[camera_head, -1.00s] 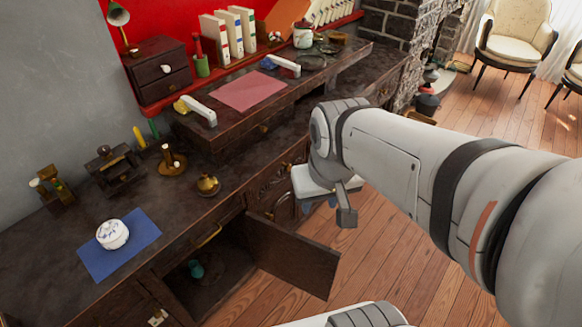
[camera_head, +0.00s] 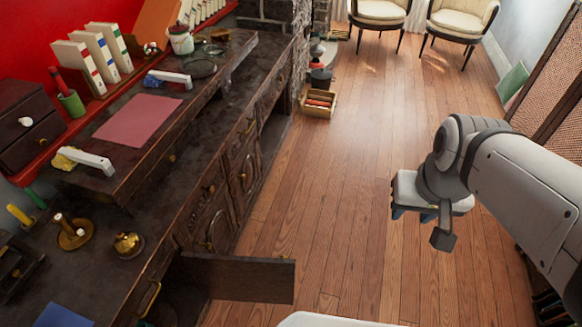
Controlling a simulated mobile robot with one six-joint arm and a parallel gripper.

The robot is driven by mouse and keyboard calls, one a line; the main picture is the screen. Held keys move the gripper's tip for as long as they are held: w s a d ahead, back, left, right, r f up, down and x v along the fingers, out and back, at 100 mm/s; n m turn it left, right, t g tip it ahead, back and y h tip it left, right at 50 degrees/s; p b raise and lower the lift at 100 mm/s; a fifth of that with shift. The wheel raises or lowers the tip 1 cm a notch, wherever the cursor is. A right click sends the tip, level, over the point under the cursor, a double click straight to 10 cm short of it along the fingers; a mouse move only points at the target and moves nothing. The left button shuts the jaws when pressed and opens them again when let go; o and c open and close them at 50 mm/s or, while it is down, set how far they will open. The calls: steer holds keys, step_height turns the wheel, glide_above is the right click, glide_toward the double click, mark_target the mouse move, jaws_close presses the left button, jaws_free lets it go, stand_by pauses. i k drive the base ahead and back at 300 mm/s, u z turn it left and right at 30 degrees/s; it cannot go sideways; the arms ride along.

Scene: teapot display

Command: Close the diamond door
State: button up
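A dark wooden cabinet door (camera_head: 238,279) stands open at the lower middle, swung out from the long dark cabinet over the floor. No diamond shape shows on the face I see, so I cannot tell if it is the diamond door. Two carved doors (camera_head: 215,222) and (camera_head: 243,172) farther along the cabinet front look shut. My gripper (camera_head: 413,215) hangs above the wooden floor at the right, well to the right of the open door and apart from it. Its two blue fingers look spread, with nothing between them.
The cabinet top holds a brass pot (camera_head: 128,244), a candle holder (camera_head: 74,231) and a blue mat (camera_head: 63,316). A raised shelf bears a pink sheet (camera_head: 138,119). A crate (camera_head: 319,103) stands by the stone wall. Floor between cabinet and gripper is clear.

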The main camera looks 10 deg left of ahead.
mark_target(257, 280)
steer(key=z, duration=0.45)
steer(key=i, duration=3)
steer(key=u, duration=3)
steer(key=k, duration=0.1)
steer(key=u, duration=1.65)
steer(key=i, duration=0.6)
steer(key=u, duration=0.05)
